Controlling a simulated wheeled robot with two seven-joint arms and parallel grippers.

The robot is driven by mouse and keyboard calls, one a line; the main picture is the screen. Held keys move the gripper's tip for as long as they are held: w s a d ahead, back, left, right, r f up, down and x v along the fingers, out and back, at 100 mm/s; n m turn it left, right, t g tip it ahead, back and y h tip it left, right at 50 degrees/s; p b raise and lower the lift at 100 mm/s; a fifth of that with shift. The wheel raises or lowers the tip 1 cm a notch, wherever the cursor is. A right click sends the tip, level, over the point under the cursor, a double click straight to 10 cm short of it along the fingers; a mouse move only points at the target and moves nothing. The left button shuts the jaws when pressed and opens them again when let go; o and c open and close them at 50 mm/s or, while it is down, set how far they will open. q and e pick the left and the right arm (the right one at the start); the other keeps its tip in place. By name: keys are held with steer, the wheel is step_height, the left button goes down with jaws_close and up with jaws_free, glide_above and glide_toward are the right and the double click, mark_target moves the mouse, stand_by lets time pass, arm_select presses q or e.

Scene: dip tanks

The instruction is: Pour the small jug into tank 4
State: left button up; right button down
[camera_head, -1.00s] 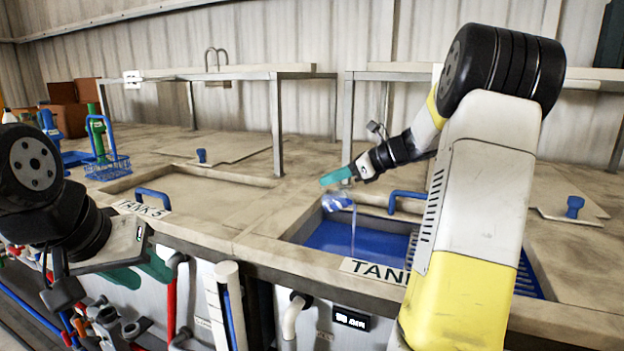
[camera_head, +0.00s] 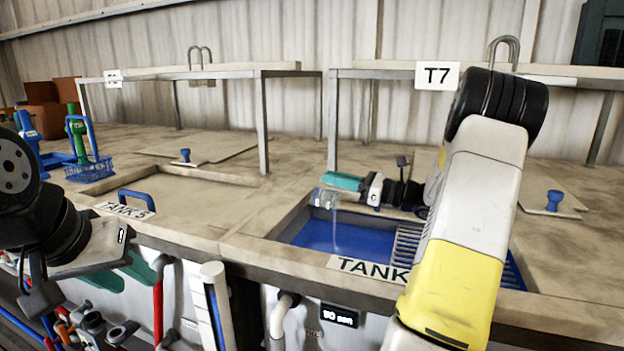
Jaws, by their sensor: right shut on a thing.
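The small jug (camera_head: 324,198) is clear and tipped over, above the left back part of an open tank (camera_head: 330,232) with blue inside. A thin clear stream (camera_head: 337,230) falls from it into the tank. My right gripper (camera_head: 343,181), with teal fingers, is shut on the jug. The tank's front label (camera_head: 368,268) reads "TANK"; my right arm hides its number. My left gripper (camera_head: 121,275) is low at the left, in front of the counter, with its green fingers apart and nothing seen between them.
Tank 5 (camera_head: 190,181) is to the left, with a blue handle (camera_head: 137,197) in front. A blue basket (camera_head: 90,170) stands at the far left. Lids with blue knobs (camera_head: 186,155) lie on the counter. A raised shelf (camera_head: 200,71) with metal legs stands behind. A small display (camera_head: 339,315) is below.

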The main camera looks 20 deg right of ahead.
mark_target(317, 187)
steer(key=shift+s+d+t+y, duration=0.75)
steer(key=shift+d+t+y, duration=0.2)
steer(key=shift+y, duration=0.25)
steer(key=shift+d, duration=0.1)
stand_by(1.4)
steer(key=shift+r, duration=0.1)
steer(key=shift+w+a+r+g+h, duration=0.15)
steer(key=shift+w+a+g+h, duration=0.25)
steer(key=shift+a+g+h, duration=0.25)
steer(key=w+a+g+h, duration=0.1)
steer(key=h, duration=0.1)
steer(key=w+a+g+h, duration=0.1)
steer(key=a+g+h, duration=0.1)
steer(key=w+a+g+h, duration=0.1)
steer(key=a+h, duration=0.1)
steer(key=shift+w+r, duration=0.1)
steer(key=shift+w, duration=0.2)
steer(key=f+g+h, duration=0.1)
steer(key=g+h, duration=0.1)
steer(key=h, duration=0.1)
steer(key=w+a+g+h, duration=0.1)
steer(key=g+h, duration=0.2)
steer(key=h, duration=0.1)
steer(key=w+a+f+g+h, duration=0.1)
steer(key=g+h, duration=0.2)
steer(key=shift+a+f+h, duration=0.1)
steer(key=shift+f+h, duration=0.15)
steer(key=shift+f, duration=0.05)
steer(key=shift+s, duration=0.1)
